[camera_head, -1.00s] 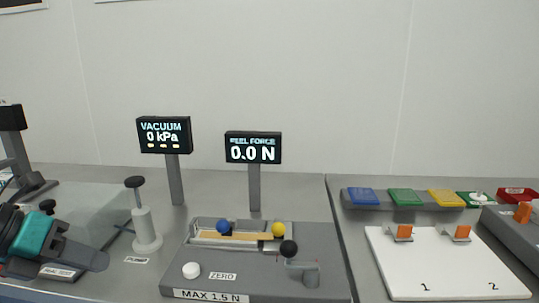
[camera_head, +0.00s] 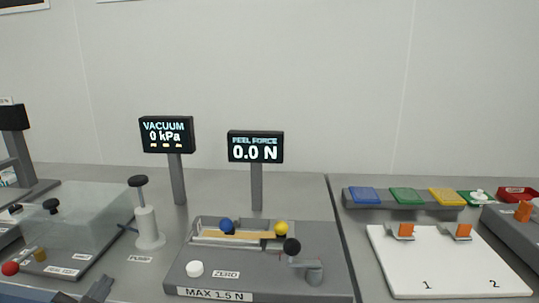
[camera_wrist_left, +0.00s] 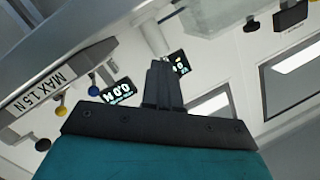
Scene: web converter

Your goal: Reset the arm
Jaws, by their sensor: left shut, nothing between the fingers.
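My left gripper (camera_head: 98,291) shows only in part at the bottom left of the head view, low in front of the bench edge. In the left wrist view its dark fingers (camera_wrist_left: 163,85) are together with nothing between them, in front of a teal body. That view is tilted and looks up past the bench, with the MAX 1.5 N label (camera_wrist_left: 40,92) at the left. The gripper touches no object that I can see. My right gripper is in neither view.
The peel force unit (camera_head: 258,273) has a blue knob (camera_head: 226,225), yellow knob (camera_head: 281,228) and black knob (camera_head: 292,246). A pump-like post (camera_head: 148,228) and clear-covered vacuum box (camera_head: 85,215) stand left. A white board (camera_head: 450,265) lies right. The displays read 0 kPa and 0.0 N.

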